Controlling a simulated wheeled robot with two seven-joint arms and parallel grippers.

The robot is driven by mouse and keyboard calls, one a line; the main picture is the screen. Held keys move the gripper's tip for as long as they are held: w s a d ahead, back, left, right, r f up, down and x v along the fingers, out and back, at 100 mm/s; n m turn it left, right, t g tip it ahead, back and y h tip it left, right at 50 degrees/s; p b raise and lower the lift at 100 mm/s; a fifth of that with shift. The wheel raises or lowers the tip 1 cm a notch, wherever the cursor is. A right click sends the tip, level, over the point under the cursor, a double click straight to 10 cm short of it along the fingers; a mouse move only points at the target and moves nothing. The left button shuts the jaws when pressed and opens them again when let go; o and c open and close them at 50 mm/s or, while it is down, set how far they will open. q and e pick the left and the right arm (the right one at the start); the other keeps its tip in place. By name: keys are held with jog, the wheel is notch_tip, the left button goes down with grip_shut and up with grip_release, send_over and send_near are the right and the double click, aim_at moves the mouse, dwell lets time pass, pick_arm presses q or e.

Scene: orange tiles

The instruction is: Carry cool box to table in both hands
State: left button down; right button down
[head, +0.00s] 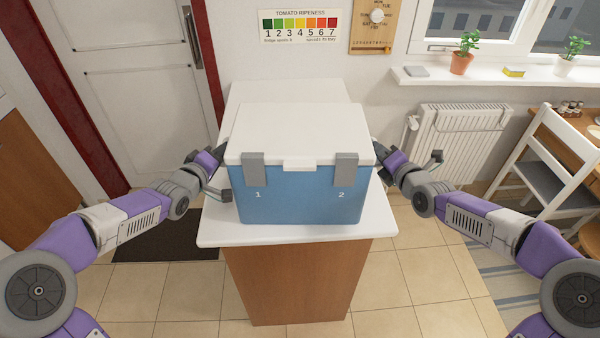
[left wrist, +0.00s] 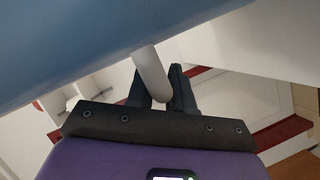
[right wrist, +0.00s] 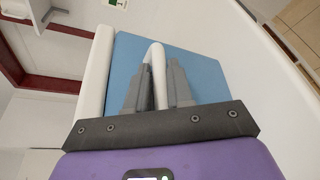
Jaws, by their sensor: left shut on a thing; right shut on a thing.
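The cool box (head: 300,195) has a blue body, a white lid (head: 300,130) and two grey latches marked 1 and 2. It is upright and level over a white-topped counter (head: 225,232); I cannot tell for sure whether its base touches the top. My left gripper (head: 222,160) is at its left side. In the left wrist view its fingers are shut on a pale handle (left wrist: 150,72). My right gripper (head: 382,152) is at its right side, shut on the other pale handle, which shows in the right wrist view (right wrist: 158,75). The fingertips are mostly hidden in the head view.
A wooden table (head: 590,128) stands at the far right, with a white chair (head: 550,165) before it and small jars on it. A radiator (head: 458,140) is on the back wall under a sill with plants. A dark mat (head: 170,240) lies by the door.

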dwell(0.8)
pick_arm(q)
jog(key=shift+r, duration=0.25)
pick_arm(e)
jog(key=shift+r, duration=0.2)
pick_arm(q)
jog(key=shift+w+r, duration=0.1)
pick_arm(e)
jog(key=shift+w+r, duration=0.1)
